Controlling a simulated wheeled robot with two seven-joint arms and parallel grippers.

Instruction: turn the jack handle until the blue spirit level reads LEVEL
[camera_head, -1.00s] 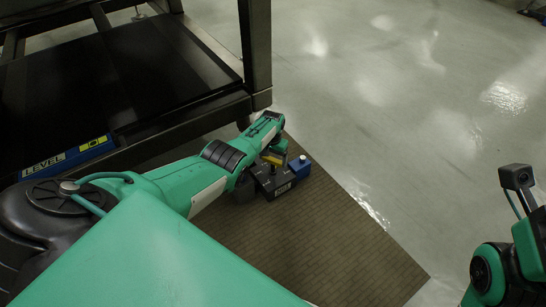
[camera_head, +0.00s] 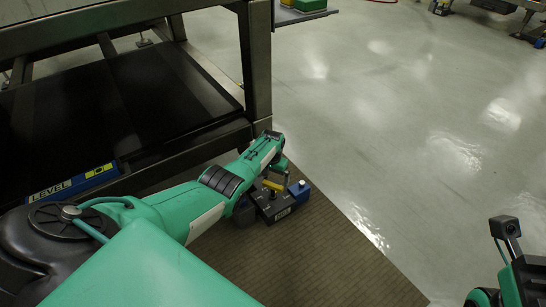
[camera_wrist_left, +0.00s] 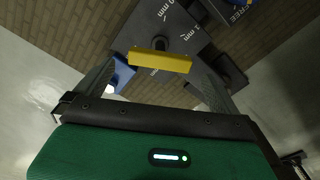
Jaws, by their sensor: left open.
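The blue spirit level (camera_head: 75,184), marked LEVEL, lies along the lower left of the dark frame in the head view. Its yellow vial window (camera_head: 98,171) is small, and I cannot make out the bubble. The jack (camera_head: 275,208) is a dark block on the brown mat with a yellow handle bar (camera_head: 272,186). My left gripper (camera_head: 268,179) reaches down over the jack. In the left wrist view, my open left gripper (camera_wrist_left: 158,78) has its fingers on either side of the yellow handle bar (camera_wrist_left: 160,61); contact is unclear.
A blue block (camera_head: 300,190) sits at the jack's right side; a blue block marked FREE (camera_wrist_left: 236,10) shows in the wrist view. The dark metal frame's post (camera_head: 257,60) stands close behind my left arm. Bare floor (camera_head: 400,130) lies to the right.

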